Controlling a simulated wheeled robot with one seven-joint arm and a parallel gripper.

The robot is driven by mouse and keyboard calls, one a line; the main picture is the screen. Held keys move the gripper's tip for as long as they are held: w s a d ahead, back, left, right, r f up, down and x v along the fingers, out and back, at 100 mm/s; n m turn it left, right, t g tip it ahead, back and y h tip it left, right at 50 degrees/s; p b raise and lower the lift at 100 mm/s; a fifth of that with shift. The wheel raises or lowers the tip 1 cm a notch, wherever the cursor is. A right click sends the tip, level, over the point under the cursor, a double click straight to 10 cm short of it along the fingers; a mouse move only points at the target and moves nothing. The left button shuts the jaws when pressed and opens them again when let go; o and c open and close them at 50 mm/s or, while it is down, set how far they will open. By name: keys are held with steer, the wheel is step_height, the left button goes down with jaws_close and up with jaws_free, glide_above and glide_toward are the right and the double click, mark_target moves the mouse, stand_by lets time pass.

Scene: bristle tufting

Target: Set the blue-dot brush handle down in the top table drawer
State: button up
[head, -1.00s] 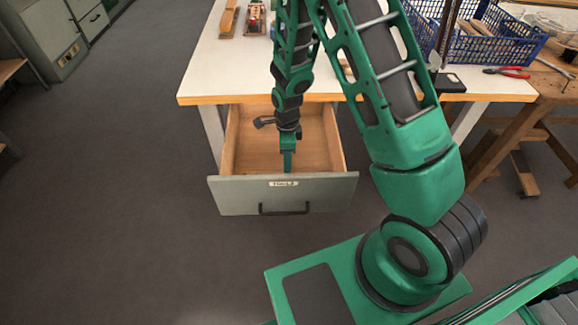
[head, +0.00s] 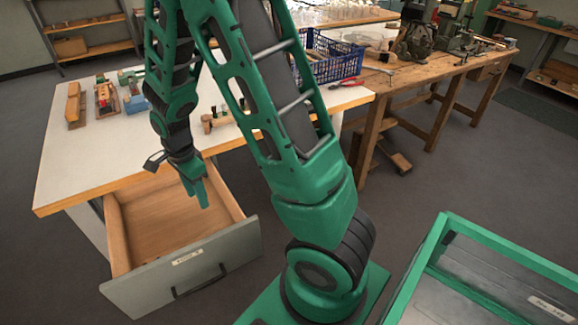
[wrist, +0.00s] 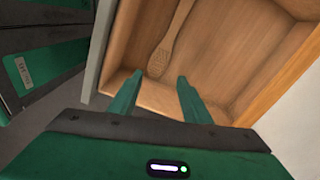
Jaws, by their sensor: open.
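The top table drawer (head: 180,267) is pulled out below the white table. A wooden brush handle (wrist: 174,36) lies on the drawer floor in the wrist view. Its wide end with small holes points toward my gripper. No blue dot shows on the visible side. My gripper (wrist: 157,84) is open and empty, with its two green fingers apart over the drawer, short of the handle's wide end. In the head view my gripper (head: 198,192) is above the drawer's right part. The handle cannot be made out there.
The white table (head: 85,155) holds wooden blocks (head: 75,104) and small items at the left. A blue basket (head: 335,66) stands at its back right, near red-handled pliers (head: 347,83). A wooden workbench (head: 430,73) stands beyond. Grey floor lies left of the drawer.

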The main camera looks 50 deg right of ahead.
steer(key=s+d+r+n, duration=0.6)
steer(key=s+d+r, duration=0.3)
steer(key=s+r, duration=0.25)
steer(key=s+d+r+n, duration=0.1)
steer(key=s+r+n, duration=0.2)
steer(key=s, duration=0.4)
steer(key=s+d+r+n, duration=0.2)
steer(key=s+r+n, duration=0.1)
steer(key=s, duration=0.5)
steer(key=shift+s+d+r, duration=0.15)
steer(key=shift+s+r, duration=0.05)
steer(key=shift+r, duration=0.05)
steer(key=shift+w+f, duration=0.25)
steer(key=shift+w, duration=0.45)
